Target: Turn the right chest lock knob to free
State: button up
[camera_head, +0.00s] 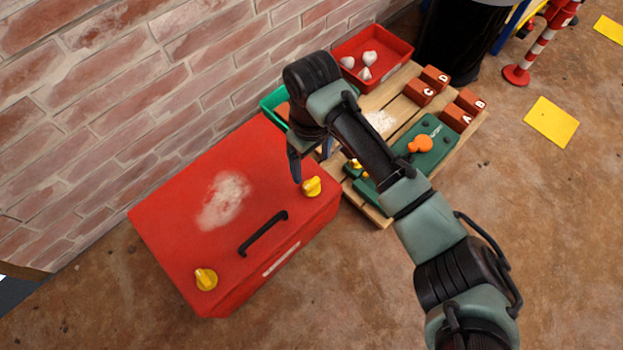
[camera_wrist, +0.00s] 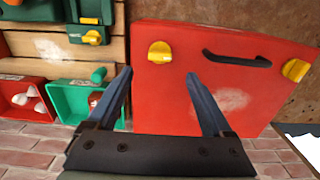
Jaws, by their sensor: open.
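The red chest (camera_head: 172,228) stands against the brick wall with its lid down. Its right lock knob (camera_head: 312,187) is yellow and sits near the lid's right front corner. In the wrist view this knob (camera_wrist: 160,52) shows at the left of the chest (camera_wrist: 215,45), just beyond the fingertips. A second yellow knob (camera_head: 205,279) sits at the left end, with a black handle (camera_head: 263,233) between them. My gripper (camera_head: 311,164) is open and empty above the chest's right end. In the wrist view its two fingers (camera_wrist: 158,75) point toward the right knob, apart from it.
A wooden pallet (camera_head: 395,88) right of the chest holds a green panel (camera_head: 430,165) with an orange knob and several lettered red blocks (camera_head: 418,93). A red bin (camera_head: 388,42) with white lumps and a green bin (camera_head: 270,100) stand by the wall. Open floor lies in front.

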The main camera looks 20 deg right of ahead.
aim_at(312, 183)
notch_tip(312, 183, down, 9)
jog(key=b, duration=0.5)
jog(key=shift+r, duration=0.15)
grip_shut()
